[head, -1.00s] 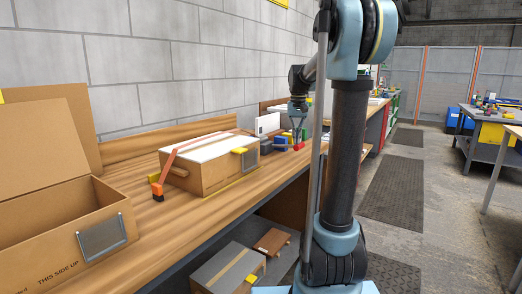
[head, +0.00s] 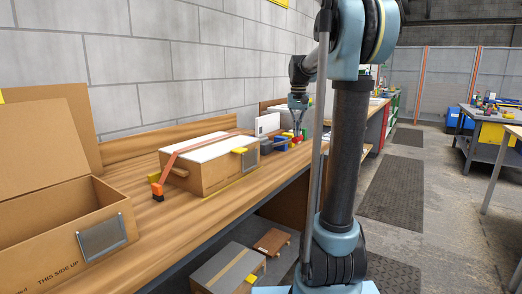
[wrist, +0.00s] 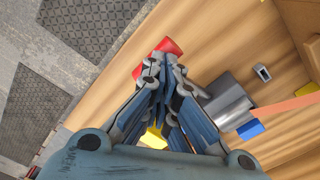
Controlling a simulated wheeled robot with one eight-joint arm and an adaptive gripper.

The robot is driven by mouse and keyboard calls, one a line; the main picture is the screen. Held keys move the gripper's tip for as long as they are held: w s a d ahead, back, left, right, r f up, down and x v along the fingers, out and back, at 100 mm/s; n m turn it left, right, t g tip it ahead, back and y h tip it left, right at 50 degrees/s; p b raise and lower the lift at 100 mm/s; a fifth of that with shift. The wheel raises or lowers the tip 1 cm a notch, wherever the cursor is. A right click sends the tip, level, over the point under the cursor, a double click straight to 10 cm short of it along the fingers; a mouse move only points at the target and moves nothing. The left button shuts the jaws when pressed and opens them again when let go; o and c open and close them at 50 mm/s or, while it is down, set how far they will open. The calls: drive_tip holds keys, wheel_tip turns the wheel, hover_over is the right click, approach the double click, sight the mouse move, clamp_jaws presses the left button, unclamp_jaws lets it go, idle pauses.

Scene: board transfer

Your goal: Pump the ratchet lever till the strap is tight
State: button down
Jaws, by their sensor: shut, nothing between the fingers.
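The orange strap (head: 200,142) runs over the white-topped box (head: 215,172) from an orange-and-black end piece (head: 157,188) on the bench. It also shows at the right of the wrist view (wrist: 290,108). The grey metal ratchet body (wrist: 227,95) has a blue part (wrist: 250,130) beside it. A red piece, seemingly the lever's grip (wrist: 170,46), shows just beyond my fingertips. My gripper (wrist: 164,70) is shut and empty, close to the red piece; I cannot tell whether they touch. My gripper in the head view (head: 299,128) is small and low over the bench.
An open carton (head: 60,230) stands at the left of the wooden bench (head: 185,215). A yellow block (head: 238,150) sits at the box's near edge. Boxes (head: 228,268) lie below the bench. A small grey item (wrist: 262,73) lies beyond the ratchet.

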drive_tip(key=shift+r, duration=3.2)
drive_tip(key=shift+r, duration=1.5)
approach(296, 140)
drive_tip(key=shift+w+d+f, duration=0.2)
drive_tip(key=shift+w+f, duration=0.6)
drive_tip(key=shift+w+d+f, duration=0.15)
drive_tip(key=shift+w+f, duration=0.65)
drive_tip(key=shift+f, duration=0.1)
drive_tip(key=shift+f, duration=3.7)
drive_tip(key=shift+r, duration=5.55)
